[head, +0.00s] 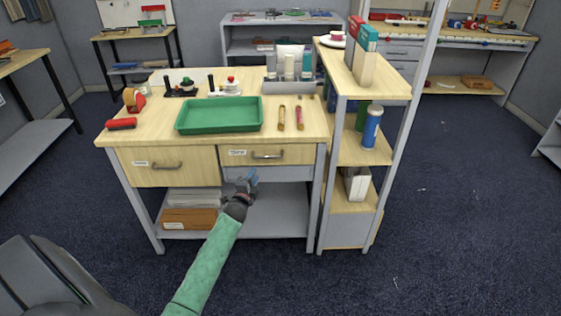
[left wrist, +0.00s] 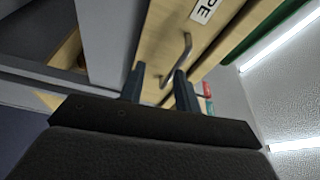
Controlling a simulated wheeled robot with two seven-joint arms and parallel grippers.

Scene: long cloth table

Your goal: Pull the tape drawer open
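The tape drawer (head: 290,160) has a pale wood front at the right of the workbench, with a small label and a dark bar handle (head: 268,156). It looks shut. In the left wrist view its label ends in "PE", and the handle (left wrist: 186,48) lies just beyond the fingertips. My left gripper (head: 248,182) is in front of the bench, a little below and left of the handle in the head view. In the left wrist view my left gripper (left wrist: 160,78) has its two fingers apart with nothing held between them. My right gripper is not in view.
A second labelled drawer (head: 140,174) is at the left of the bench. A green tray (head: 220,127) and several tools lie on top. Boxes (head: 190,218) sit on the lower shelf. A tall shelf unit (head: 350,208) stands close at the right. The floor in front is clear.

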